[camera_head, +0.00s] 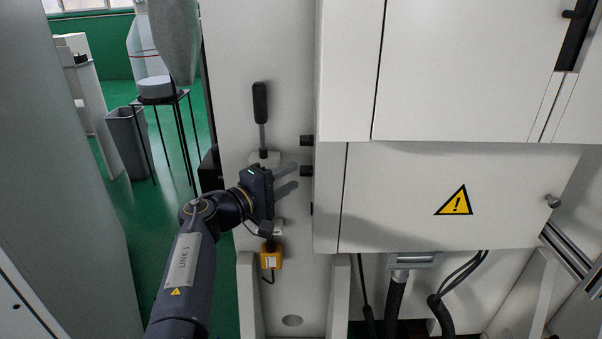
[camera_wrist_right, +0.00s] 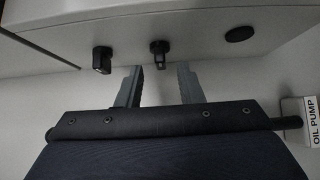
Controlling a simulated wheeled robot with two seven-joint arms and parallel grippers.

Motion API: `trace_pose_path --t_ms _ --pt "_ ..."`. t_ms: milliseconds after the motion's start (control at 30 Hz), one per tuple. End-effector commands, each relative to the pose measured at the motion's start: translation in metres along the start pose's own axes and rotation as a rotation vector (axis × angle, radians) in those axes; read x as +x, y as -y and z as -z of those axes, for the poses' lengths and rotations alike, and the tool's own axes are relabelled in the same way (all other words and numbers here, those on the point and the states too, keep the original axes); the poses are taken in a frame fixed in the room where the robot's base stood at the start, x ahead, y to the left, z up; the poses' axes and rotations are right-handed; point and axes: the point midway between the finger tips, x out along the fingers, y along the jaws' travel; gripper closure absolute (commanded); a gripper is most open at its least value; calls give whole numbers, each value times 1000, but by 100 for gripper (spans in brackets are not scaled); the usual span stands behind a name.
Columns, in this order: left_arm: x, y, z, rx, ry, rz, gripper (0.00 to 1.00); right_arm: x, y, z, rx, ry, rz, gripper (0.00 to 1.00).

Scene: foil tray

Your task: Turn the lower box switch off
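The lower box (camera_head: 400,205) is a white cabinet with a yellow warning triangle. Two black switches stick out from its left side, an upper one (camera_head: 307,141) and a lower one (camera_head: 307,171). My right gripper (camera_head: 292,176) is open and empty, with its fingers pointing right at the lower switch. In the right wrist view, one black switch (camera_wrist_right: 160,52) sits just beyond and between the open fingertips (camera_wrist_right: 161,70), apparently untouched. Another black switch (camera_wrist_right: 102,60) is left of the fingers. Which way the switches are turned is hard to tell. My left gripper is out of view.
A black-handled lever (camera_head: 260,102) stands on the panel above my gripper. An orange box (camera_head: 270,259) hangs below it. An "OIL PUMP" label (camera_wrist_right: 314,122) is at the right of the wrist view.

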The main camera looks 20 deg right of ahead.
Motion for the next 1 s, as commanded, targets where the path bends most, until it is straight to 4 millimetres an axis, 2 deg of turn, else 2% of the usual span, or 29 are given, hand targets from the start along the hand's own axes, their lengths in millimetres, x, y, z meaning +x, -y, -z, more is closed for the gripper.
trace_pose_path --t_ms 33,200,567,800,1000 --pt "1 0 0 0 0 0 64 9 1 -1 0 4 0 66" --pt "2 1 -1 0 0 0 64 28 1 0 0 2 2 66" --pt "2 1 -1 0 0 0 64 34 0 0 0 0 2 66" --pt "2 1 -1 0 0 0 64 34 0 0 0 0 2 98" --pt "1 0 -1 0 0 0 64 34 0 0 -2 0 4 100"
